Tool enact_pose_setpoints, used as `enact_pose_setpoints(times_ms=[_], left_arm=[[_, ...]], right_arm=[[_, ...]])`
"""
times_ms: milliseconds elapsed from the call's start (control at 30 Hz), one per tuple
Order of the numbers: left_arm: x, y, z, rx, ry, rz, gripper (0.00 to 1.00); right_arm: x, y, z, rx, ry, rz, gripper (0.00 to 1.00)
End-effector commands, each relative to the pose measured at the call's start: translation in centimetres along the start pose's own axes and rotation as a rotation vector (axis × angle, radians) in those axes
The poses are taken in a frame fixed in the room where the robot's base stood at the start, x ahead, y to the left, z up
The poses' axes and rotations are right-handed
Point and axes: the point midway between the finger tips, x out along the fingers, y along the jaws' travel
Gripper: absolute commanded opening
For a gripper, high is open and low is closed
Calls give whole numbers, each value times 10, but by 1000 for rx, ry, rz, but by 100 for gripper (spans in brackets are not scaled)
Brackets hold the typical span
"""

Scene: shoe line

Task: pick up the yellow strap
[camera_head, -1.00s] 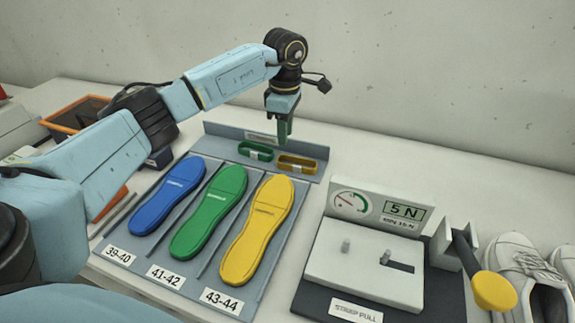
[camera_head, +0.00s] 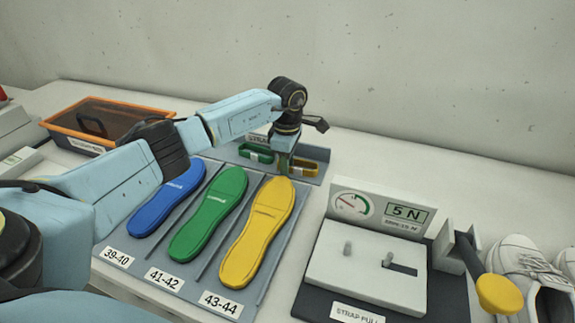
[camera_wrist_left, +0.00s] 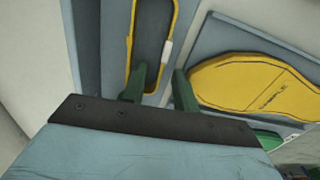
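The yellow strap (camera_head: 309,171) is a closed loop lying in the right slot of the strap holder, partly hidden behind my left gripper in the head view. In the left wrist view the strap (camera_wrist_left: 176,22) runs upward from the fingers, with a pale tag on its right side. My left gripper (camera_head: 285,170) points down at the strap's left end. Its two green fingers (camera_wrist_left: 160,88) are apart, with a gap between them. The strap's near end is at the fingers; whether they touch it I cannot tell. My right gripper is not in view.
A green strap (camera_head: 256,153) lies just left of the yellow one. Blue (camera_head: 168,198), green (camera_head: 209,213) and yellow (camera_head: 258,231) insoles lie in front. A strap pull tester (camera_head: 365,265) stands right, beside white shoes (camera_head: 525,262). An orange-rimmed bin (camera_head: 70,133) is back left.

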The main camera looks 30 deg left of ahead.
Motion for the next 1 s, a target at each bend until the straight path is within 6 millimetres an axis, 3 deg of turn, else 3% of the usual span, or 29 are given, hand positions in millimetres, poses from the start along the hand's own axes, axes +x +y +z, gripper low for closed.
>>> enact_pose_setpoints(times_ms=[67, 267, 667, 767, 1000], left_arm=[[0, 0, 0, 0, 0, 0, 26], [-1, 0, 0, 0, 0, 0, 0], [-3, 0, 0, 0, -1, 1, 0], [-13, 1, 0, -1, -2, 3, 0], [-61, 1, 0, 0, -1, 5, 0]], right_arm=[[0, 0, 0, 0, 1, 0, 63], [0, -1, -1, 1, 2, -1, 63], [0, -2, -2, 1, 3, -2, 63], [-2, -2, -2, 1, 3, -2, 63], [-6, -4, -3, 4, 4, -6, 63]])
